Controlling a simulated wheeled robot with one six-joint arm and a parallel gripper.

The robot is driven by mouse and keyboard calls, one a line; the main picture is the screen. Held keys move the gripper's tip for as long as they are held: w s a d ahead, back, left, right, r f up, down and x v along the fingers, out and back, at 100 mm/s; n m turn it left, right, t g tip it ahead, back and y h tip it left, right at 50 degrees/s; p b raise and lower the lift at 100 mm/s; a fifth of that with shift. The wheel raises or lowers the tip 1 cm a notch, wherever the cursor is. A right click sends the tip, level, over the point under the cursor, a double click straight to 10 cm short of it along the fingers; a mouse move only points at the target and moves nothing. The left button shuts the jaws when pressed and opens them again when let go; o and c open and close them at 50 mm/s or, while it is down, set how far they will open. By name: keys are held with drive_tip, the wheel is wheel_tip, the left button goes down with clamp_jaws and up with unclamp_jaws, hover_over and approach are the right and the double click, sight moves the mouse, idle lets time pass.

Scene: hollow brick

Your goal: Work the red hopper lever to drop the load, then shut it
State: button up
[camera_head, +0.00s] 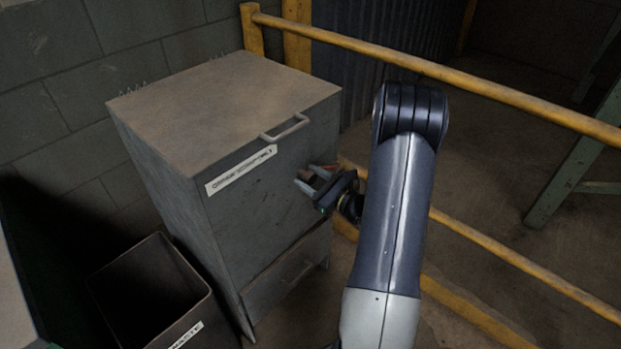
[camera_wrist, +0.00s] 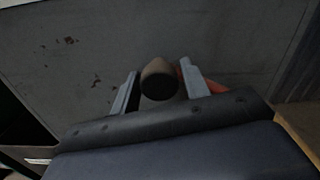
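A grey metal hopper cabinet (camera_head: 265,190) with a pale label stands left of centre in the head view. A small part of the red lever (camera_head: 328,167) shows on its front, beside my gripper (camera_head: 309,179). In the wrist view, the fingers of my gripper (camera_wrist: 159,82) are apart, with a dark brown rounded knob (camera_wrist: 160,80) between them. A gap shows at the left finger; the right finger is close to the knob, and I cannot tell whether it touches. Red (camera_wrist: 214,84) shows behind the right finger. Most of the lever is hidden.
An open dark bin (camera_head: 150,290) stands at the cabinet's lower left. Yellow rails (camera_head: 450,77) run along the right behind my arm, and a green post (camera_head: 580,160) stands at the far right.

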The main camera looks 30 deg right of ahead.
clamp_jaws()
drive_tip(key=shift+f, duration=0.2)
